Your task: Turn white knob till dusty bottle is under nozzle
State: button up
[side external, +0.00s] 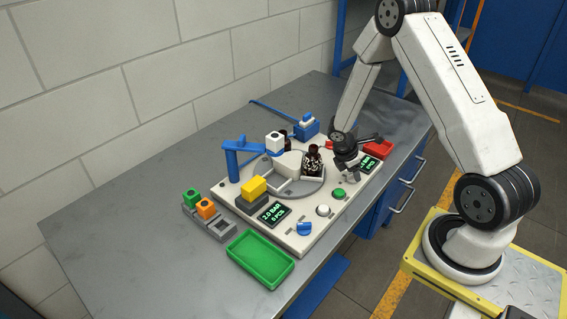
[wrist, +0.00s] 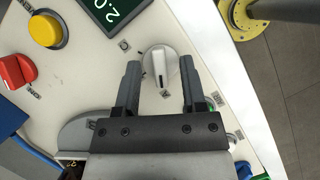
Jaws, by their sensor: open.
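In the wrist view the white knob (wrist: 161,66) has a dark pointer line and lies between my spread fingertips in the picture. A dark bottle with pale specks, apparently the dusty bottle (side external: 312,160), stands on the right of the grey turntable (side external: 311,188). A blue post carries the white nozzle block (side external: 275,142) over the back left of the turntable. Another dark bottle (side external: 283,138) is partly hidden behind it.
A green tray (side external: 260,257) lies in front, a red tray (side external: 378,149) behind right.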

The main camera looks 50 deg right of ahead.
grip_shut()
jog(key=shift+m, duration=0.4)
jog(key=m+g+y, duration=0.1)
jog(key=m, duration=0.4)
jog(key=shift+w+d+g+y, duration=0.1)
jog(key=shift+d+g+y, duration=0.05)
jog(key=shift+g+y, duration=0.25)
jog(key=m+y, duration=0.1)
jog(key=m, duration=0.2)
jog(key=m+y, duration=0.1)
jog(key=m, duration=0.2)
jog(key=shift+g, duration=0.3)
grip_release()
